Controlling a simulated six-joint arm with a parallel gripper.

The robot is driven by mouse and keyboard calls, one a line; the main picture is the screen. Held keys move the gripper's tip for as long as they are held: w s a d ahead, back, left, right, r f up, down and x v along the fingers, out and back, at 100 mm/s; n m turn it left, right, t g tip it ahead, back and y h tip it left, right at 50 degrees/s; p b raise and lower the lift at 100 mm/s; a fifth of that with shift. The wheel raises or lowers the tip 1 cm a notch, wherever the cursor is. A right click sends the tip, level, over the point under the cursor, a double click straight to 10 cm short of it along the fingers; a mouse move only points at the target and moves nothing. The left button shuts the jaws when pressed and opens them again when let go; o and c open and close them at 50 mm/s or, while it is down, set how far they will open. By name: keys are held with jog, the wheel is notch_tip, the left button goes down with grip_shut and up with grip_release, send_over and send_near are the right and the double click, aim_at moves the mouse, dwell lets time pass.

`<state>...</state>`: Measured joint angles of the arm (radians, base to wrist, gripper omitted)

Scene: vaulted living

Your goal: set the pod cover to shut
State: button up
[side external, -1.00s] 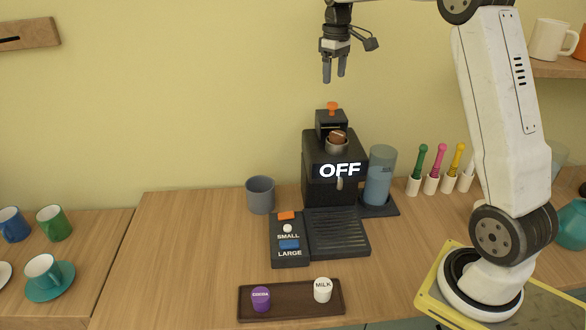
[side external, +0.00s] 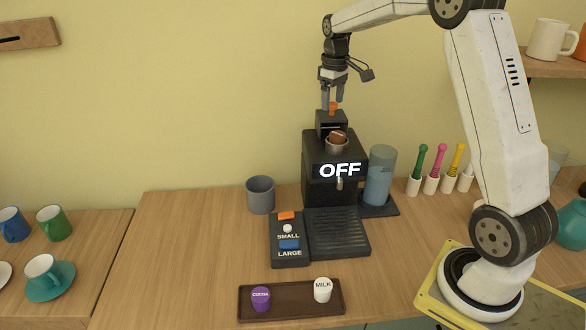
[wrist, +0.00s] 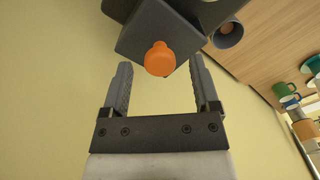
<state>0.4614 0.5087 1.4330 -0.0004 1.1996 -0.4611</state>
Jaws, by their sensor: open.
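The coffee machine (side external: 318,185) is black and shows OFF on its front. Its pod cover (side external: 330,119) stands raised at the top, with an orange knob (side external: 333,107) on it. A brown pod (side external: 337,136) sits in the holder below the cover. My gripper (side external: 332,99) is open, pointing down, with its fingertips at about the knob's height. In the wrist view the orange knob (wrist: 160,59) lies between and slightly beyond the fingertips (wrist: 160,68). I cannot tell whether the fingers touch it.
A water tank (side external: 379,175) stands right of the machine, and a grey cup (side external: 260,194) stands left. A button panel (side external: 290,258) is in front. A dark tray (side external: 290,307) holds a cocoa and a milk pod. The table at front left is clear.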

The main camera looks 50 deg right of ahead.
jog(key=shift+f, duration=0.4)
grip_shut()
dwell(1.3)
